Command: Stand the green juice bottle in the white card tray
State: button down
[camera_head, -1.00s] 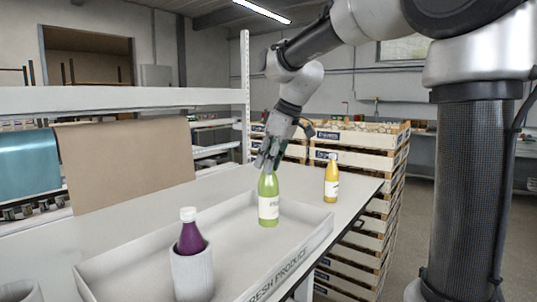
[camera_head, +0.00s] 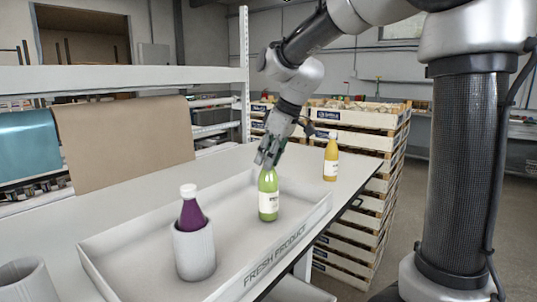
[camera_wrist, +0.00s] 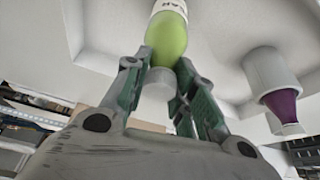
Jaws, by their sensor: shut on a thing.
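The green juice bottle (camera_head: 268,197) stands upright inside the white card tray (camera_head: 262,262), toward its far right end, and its base appears to be on the tray floor. My gripper (camera_head: 268,158) comes down from above and is shut on the bottle's top. In the wrist view, the fingers of my gripper (camera_wrist: 163,95) sit on both sides of the bottle's pale cap, with the green body (camera_wrist: 166,38) beyond it. The fingers partly hide the cap and neck.
Another white cup (camera_head: 27,280) is at the front left. Stacked crates (camera_head: 350,140) rise behind the bench.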

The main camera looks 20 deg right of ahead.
jog(key=c, duration=1.1)
grip_release()
notch_tip(320, 180, up, 13)
dwell(0.4)
